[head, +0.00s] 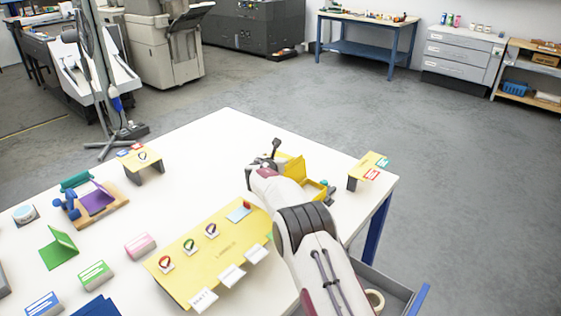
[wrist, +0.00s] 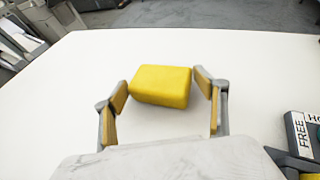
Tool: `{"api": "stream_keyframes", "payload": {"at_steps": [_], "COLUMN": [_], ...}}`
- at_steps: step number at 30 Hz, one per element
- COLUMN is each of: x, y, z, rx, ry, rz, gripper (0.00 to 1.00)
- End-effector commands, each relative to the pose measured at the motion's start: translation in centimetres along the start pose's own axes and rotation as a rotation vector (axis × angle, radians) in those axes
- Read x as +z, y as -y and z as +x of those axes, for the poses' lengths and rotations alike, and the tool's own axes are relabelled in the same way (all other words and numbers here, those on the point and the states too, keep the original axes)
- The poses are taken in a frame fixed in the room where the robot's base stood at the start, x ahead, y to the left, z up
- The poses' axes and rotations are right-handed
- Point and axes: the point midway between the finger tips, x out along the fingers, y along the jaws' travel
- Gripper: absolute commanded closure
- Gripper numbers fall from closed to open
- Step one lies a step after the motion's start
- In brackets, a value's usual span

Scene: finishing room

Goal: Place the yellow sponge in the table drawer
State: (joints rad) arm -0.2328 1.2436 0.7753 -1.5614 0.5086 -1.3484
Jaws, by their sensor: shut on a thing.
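The yellow sponge (wrist: 161,86) is a rounded block between the two fingers of my gripper (wrist: 166,88) in the wrist view. The fingers are shut on its sides, with white tabletop around it. In the head view my gripper (head: 262,160) is over the far part of the white table, and I cannot make out the sponge there. The table drawer (head: 393,286) is grey and stands open at the lower right of the head view. A tan tape roll (head: 375,300) shows in it; my arm hides part of the drawer.
A yellow tray (head: 292,166) stands just right of my gripper. A small yellow stand (head: 369,167) is near the right corner. A yellow labelled board (head: 215,250) lies left of my arm. Cards and a purple-and-wood holder (head: 97,201) fill the left side. The far table edge is fairly clear.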

Motion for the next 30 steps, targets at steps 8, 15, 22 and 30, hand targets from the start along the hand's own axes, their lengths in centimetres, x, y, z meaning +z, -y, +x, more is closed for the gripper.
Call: {"api": "stream_keyframes", "payload": {"at_steps": [8, 15, 22, 30], "x": [0.2, 2.1, 5.2, 8.2], "y": [0.0, 0.0, 0.0, 0.0], "z": [-0.1, -0.8, -2.1, -3.3], "rx": [0.0, 0.0, 0.0, 0.0], "ry": [0.0, 0.002, 0.002, 0.001], "rz": [0.0, 0.001, 0.003, 0.001], "gripper": [0.42, 0.42, 0.42, 0.42]}}
